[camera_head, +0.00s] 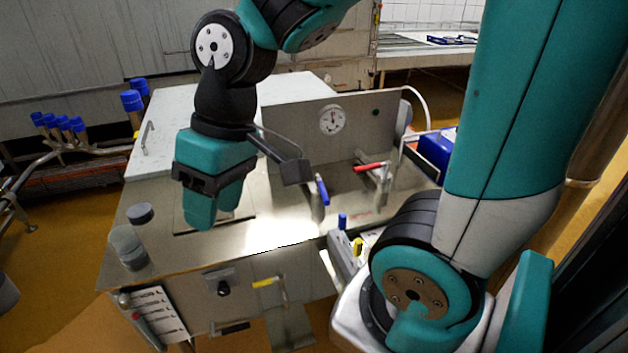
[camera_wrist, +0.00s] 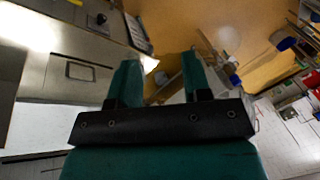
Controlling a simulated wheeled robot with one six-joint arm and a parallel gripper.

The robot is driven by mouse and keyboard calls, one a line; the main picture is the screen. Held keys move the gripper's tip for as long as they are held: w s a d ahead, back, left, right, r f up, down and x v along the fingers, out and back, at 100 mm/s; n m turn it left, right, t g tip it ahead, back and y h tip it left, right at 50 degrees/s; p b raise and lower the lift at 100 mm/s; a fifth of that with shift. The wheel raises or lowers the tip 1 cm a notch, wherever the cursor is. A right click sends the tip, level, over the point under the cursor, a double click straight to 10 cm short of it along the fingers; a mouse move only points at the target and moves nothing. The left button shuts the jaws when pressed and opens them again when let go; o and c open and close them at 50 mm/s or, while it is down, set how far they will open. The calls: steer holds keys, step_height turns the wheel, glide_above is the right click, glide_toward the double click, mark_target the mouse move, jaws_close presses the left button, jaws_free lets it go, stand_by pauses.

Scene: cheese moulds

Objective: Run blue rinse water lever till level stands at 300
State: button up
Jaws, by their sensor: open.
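The blue lever (camera_head: 322,190) stands at the right part of the steel worktop, on a short metal valve, in the head view. My gripper (camera_head: 212,205) points down over the worktop, to the left of the blue lever and apart from it. In the wrist view my gripper (camera_wrist: 160,82) shows two teal fingers spread apart with nothing between them. I cannot make out the blue lever in the wrist view. A round dial (camera_head: 332,120) is on the upright back panel; its figures are too small to read. No level mark of 300 can be read.
A red lever (camera_head: 370,167) is behind and right of the blue one. A clear jar (camera_head: 128,247) and a dark-lidded jar (camera_head: 140,214) stand at the worktop's left. A yellow handle (camera_head: 266,282) is on the front face. Blue-capped pipes (camera_head: 132,100) stand behind left.

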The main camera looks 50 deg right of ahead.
steer(key=w+d+m+p, duration=0.2)
steer(key=w+d+m, duration=0.45)
steer(key=d, duration=0.65)
steer(key=m+h+p, duration=0.2)
steer(key=m+p, duration=0.1)
steer(key=m, duration=0.3)
glide_above(325, 191)
steer(key=s+d, duration=0.2)
step_height(325, 191, down, 5)
steer(key=shift+t, duration=0.4)
steer(key=f, duration=0.6)
steer(key=w+a+f+p, duration=0.1)
steer(key=f, duration=0.4)
steer(key=a+f+p, duration=0.1)
steer(key=f, duration=0.5)
steer(key=shift+w+f, duration=0.3)
steer(key=shift+w, duration=0.1)
jaws_close()
